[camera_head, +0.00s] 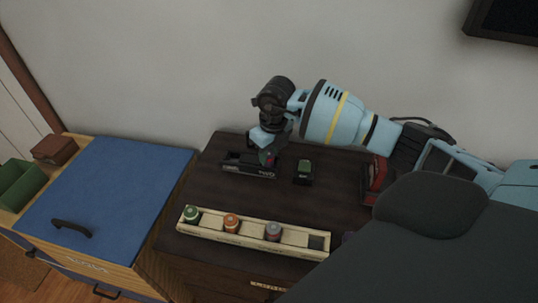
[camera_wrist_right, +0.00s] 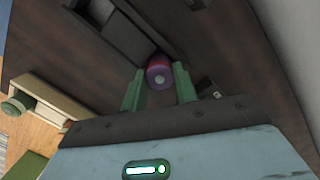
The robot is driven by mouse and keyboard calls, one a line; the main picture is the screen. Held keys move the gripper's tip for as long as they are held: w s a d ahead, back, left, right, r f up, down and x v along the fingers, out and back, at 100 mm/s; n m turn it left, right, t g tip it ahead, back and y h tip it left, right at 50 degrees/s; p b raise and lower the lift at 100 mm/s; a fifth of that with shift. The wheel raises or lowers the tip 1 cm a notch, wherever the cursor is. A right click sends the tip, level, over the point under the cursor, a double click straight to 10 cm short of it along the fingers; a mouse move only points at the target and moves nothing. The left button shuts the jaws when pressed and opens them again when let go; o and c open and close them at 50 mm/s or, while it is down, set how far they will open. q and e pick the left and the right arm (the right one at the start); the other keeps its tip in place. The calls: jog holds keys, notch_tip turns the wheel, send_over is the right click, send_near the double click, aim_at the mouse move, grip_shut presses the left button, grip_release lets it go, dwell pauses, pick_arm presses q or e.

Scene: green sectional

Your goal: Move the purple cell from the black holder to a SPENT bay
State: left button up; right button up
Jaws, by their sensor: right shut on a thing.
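The purple cell (camera_wrist_right: 158,70) shows end-on between the green fingertips of my right gripper (camera_wrist_right: 158,85) in the right wrist view. The gripper is shut on it. The black holder (camera_wrist_right: 122,28) lies right beside the cell; I cannot tell whether the cell still touches it. In the head view my right gripper (camera_head: 268,153) points down at the right end of the black holder (camera_head: 235,162) and hides the cell. A pale wooden rack (camera_head: 252,236) stands at the table's front; its labels are too small to read. My left gripper is out of view.
The rack holds a green-topped cell (camera_head: 191,214), an orange cell (camera_head: 231,222) and a grey cell (camera_head: 273,231); its right end looks empty. A small black-and-green device (camera_head: 304,172) and a red device (camera_head: 376,178) stand right of the holder. Dark table is clear between holder and rack.

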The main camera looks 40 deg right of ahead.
jog(key=shift+r, duration=0.75)
jog(key=shift+a+r, duration=0.2)
jog(key=shift+r, duration=0.85)
jog(key=s+a+r, duration=0.1)
jog(key=s+a, duration=0.7)
jog(key=a, duration=0.5)
jog(key=shift+s+r, duration=0.15)
jog(key=shift+s, duration=0.15)
jog(key=shift+a, duration=0.1)
notch_tip(320, 180, up, 6)
jog(key=s+n+g, duration=0.2)
jog(key=n, duration=3.2)
jog(key=shift+s+n+g, duration=0.2)
jog(key=shift+n+g, duration=0.1)
jog(key=shift+g, duration=0.1)
